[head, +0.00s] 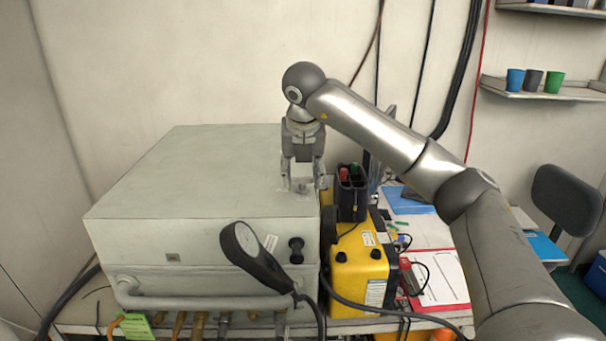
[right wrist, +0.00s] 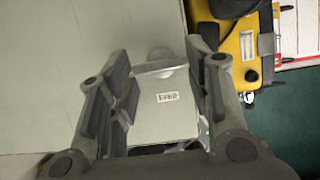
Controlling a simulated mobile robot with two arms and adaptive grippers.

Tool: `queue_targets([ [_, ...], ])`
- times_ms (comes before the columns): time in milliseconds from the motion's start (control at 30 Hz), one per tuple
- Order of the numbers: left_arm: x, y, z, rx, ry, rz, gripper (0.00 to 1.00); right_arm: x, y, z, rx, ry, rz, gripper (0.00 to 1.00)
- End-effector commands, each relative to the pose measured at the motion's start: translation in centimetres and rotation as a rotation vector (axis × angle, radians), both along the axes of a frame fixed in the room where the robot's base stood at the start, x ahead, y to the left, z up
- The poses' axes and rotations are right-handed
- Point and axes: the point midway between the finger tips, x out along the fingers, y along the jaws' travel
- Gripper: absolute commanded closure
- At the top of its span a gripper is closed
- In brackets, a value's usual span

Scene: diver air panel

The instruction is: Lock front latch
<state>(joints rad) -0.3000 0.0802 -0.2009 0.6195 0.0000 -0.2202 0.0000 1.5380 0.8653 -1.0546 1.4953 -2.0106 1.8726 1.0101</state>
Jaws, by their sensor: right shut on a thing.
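A pale grey panel case (head: 190,180) stands on the table with its lid down. My right gripper (head: 303,181) points down at the right edge of the lid, near the back. In the right wrist view, the fingers of my right gripper (right wrist: 160,72) are on both sides of a pale latch piece (right wrist: 165,117) with a small printed label, and are shut on it. The fingers partly cover it, and the frames do not show whether it is locked. My left gripper is not in view.
A yellow unit (head: 358,262) with a black holder (head: 351,195) stands close to the case's right side. A black gauge (head: 255,258) on a hose and a black knob (head: 296,250) are at the case front. A shelf with cups (head: 533,81) hangs at right.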

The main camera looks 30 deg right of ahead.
Motion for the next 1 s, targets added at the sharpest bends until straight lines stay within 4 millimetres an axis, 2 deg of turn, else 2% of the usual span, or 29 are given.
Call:
queue_targets([
  [500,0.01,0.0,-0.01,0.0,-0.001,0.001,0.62,0.08,-0.07,0.15,0.0,-0.005,-0.019,0.78],
  [533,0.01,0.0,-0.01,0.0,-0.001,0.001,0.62,0.07,-0.06,0.15,0.0,-0.005,-0.019,0.5],
  [667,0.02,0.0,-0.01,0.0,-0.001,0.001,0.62,0.06,-0.05,0.12,0.001,-0.003,-0.019,0.33],
  [1000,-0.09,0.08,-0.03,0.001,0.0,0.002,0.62,0.01,0.01,0.13,0.0,-0.001,-0.017,0.32],
])
